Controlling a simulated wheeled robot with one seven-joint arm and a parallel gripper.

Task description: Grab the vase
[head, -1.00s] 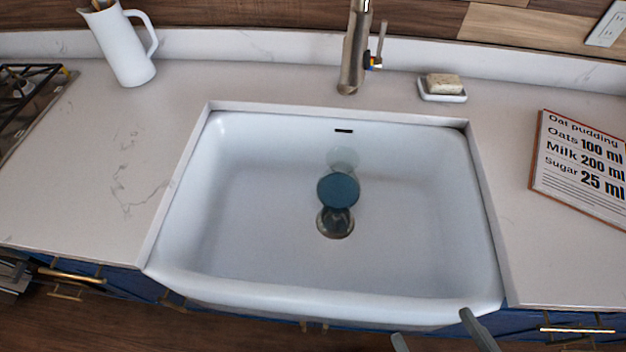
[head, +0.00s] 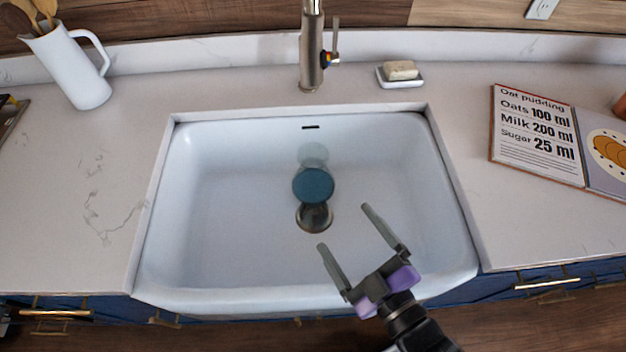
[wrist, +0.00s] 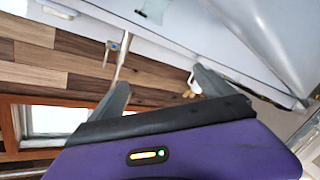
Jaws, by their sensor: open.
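A teal, round-topped object (head: 313,185) with a clear, glassy part behind it stands in the white sink (head: 220,265), near the drain (head: 314,217). It looks like the vase, though its full shape is hard to make out from above. My gripper (head: 344,226) is open and empty, over the front right part of the sink, nearer the front and to the right of the teal object.
A white pitcher (head: 72,70) with wooden utensils stands at the back left. The faucet (head: 312,50) rises behind the sink. A soap dish (head: 400,80) and an open recipe book (head: 535,140) lie to the right. The left counter (head: 70,190) has free room.

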